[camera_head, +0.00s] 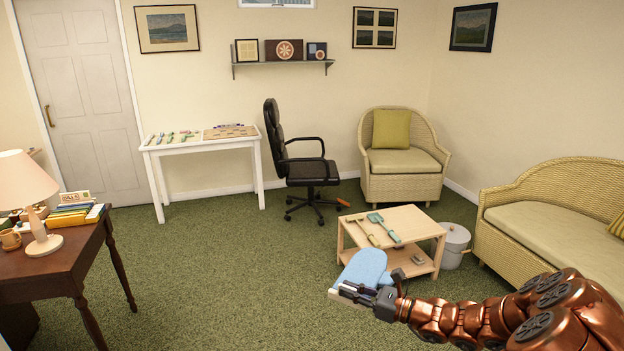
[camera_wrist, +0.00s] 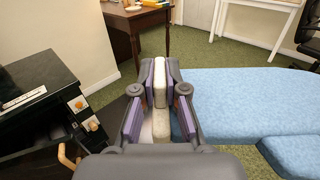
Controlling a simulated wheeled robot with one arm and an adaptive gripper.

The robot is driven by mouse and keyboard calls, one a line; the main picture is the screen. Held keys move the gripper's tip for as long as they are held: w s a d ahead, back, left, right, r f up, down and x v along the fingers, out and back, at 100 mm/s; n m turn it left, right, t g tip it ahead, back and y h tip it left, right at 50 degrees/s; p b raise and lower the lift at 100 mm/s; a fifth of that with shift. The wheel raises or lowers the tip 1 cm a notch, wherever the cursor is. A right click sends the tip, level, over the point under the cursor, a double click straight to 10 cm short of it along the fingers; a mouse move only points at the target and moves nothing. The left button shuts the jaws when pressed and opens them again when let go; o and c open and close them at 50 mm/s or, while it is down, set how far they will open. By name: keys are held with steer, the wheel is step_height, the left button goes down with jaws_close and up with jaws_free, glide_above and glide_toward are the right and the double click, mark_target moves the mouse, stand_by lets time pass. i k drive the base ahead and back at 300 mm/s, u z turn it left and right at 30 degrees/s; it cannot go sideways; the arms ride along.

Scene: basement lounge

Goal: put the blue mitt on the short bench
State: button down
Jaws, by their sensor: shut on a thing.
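The blue mitt (camera_head: 365,269) with a whitish cuff hangs at my gripper (camera_head: 362,292), overlapping the front left of the low wooden bench in the head view. In the wrist view, my gripper (camera_wrist: 158,100) is shut on the mitt's pale cuff, and the blue body of the mitt (camera_wrist: 250,98) extends to the right. The short bench, which I take to be the low light-wood piece (camera_head: 415,222), has a lower shelf. On its top lie a wooden-handled tool (camera_head: 366,233) and a teal tool (camera_head: 384,227). Part of its front left is hidden behind the mitt.
A lidded grey bin (camera_head: 454,243) stands right of the bench, and a wicker sofa (camera_head: 545,215) is farther right. A wicker armchair (camera_head: 402,160) and a black office chair (camera_head: 305,165) stand behind. A brown desk (camera_head: 55,262) is at left. Carpet between is clear.

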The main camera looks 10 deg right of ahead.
mark_target(410, 220)
steer(key=z, duration=0.2)
steer(key=i, duration=3.65)
